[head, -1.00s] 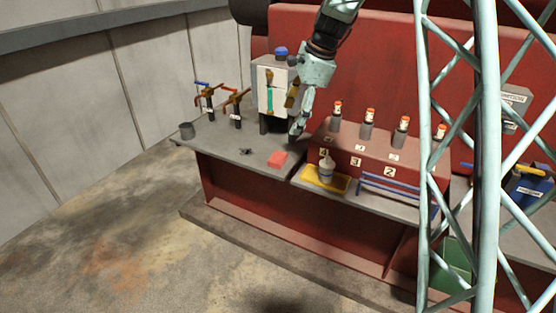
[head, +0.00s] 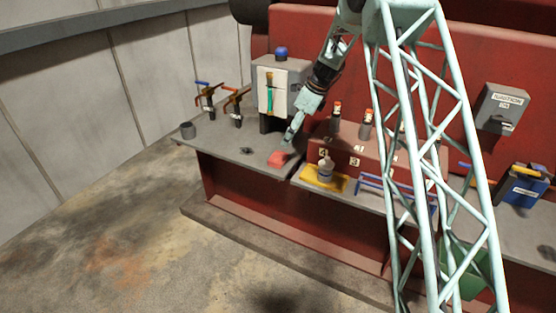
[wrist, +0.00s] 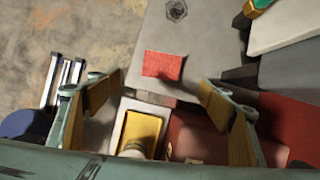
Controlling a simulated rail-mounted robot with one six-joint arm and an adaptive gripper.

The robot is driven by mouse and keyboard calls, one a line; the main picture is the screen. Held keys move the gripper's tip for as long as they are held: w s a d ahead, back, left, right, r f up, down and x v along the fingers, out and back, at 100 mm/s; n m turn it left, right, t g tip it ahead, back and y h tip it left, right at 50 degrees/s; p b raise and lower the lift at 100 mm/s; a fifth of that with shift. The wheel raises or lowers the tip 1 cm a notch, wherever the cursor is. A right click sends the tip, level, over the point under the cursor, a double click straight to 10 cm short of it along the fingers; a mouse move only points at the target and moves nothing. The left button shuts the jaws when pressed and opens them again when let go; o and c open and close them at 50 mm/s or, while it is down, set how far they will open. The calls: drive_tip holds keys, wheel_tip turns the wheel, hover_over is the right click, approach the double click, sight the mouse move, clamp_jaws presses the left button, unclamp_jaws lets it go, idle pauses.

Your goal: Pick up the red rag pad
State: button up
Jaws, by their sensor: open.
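The red rag pad (head: 278,159) lies flat on the grey bench top (head: 222,139), near its front edge. In the wrist view the pad (wrist: 162,66) sits ahead of and between my two fingers, with clear space around it. My gripper (head: 291,133) is just above and behind the pad in the head view. In the wrist view my gripper (wrist: 160,92) is open, with its tan finger pads wide apart and nothing between them. I cannot tell the exact height above the pad.
A yellow tray (head: 322,181) with a pale bottle (head: 326,166) stands right of the pad. A small dark nut-like part (head: 247,151) lies to its left. A grey box with a blue knob (head: 281,88) stands behind. Red-topped cylinders (head: 336,117) stand on the raised red block.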

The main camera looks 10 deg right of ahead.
drive_tip(key=shift+w+d+f+m, duration=0.15)
drive_tip(key=shift+w+f+m, duration=0.2)
drive_tip(key=shift+f, duration=0.25)
drive_tip(key=shift+f, duration=0.1)
hover_over(279, 157)
drive_tip(key=s+d, duration=0.1)
drive_tip(key=d, duration=0.1)
drive_tip(key=shift+f+b, duration=0.45)
drive_tip(key=shift+f, duration=3.4)
drive_tip(key=shift+b+x, duration=0.45)
drive_tip(key=shift+x, duration=2.1)
drive_tip(key=shift+s+a, duration=0.1)
drive_tip(key=shift+a, duration=0.05)
drive_tip(key=c, duration=0.9)
